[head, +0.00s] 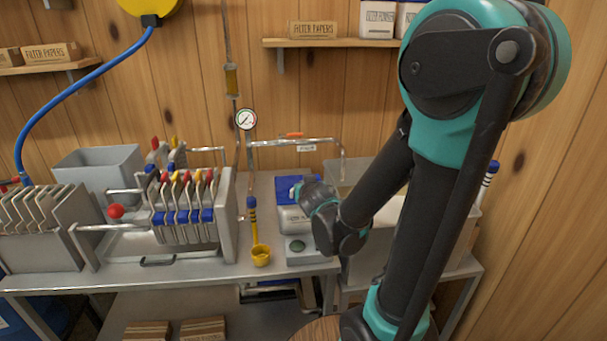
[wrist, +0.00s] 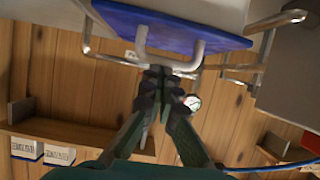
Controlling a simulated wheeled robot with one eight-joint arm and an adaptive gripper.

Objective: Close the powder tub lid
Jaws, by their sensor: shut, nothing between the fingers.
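The powder tub (head: 291,217), a pale box with a blue lid (head: 284,187), stands on the bench left of my arm in the head view. My wrist partly covers it there, so I cannot tell how far the lid stands open. In the wrist view, which is upside down, the blue lid (wrist: 130,27) fills the top, with a grey loop handle (wrist: 198,50) on it. My gripper (wrist: 166,72) is shut and empty, its fingertips at the handle's bar. I cannot tell whether they touch it. In the head view its fingertips are hidden.
Left of the tub stand a yellow scoop-like tool (head: 261,255) and a press with blue and red-tipped levers (head: 183,205). A small grey box with a green button (head: 297,247) sits in front of the tub. Pipes and a gauge (head: 246,119) are behind.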

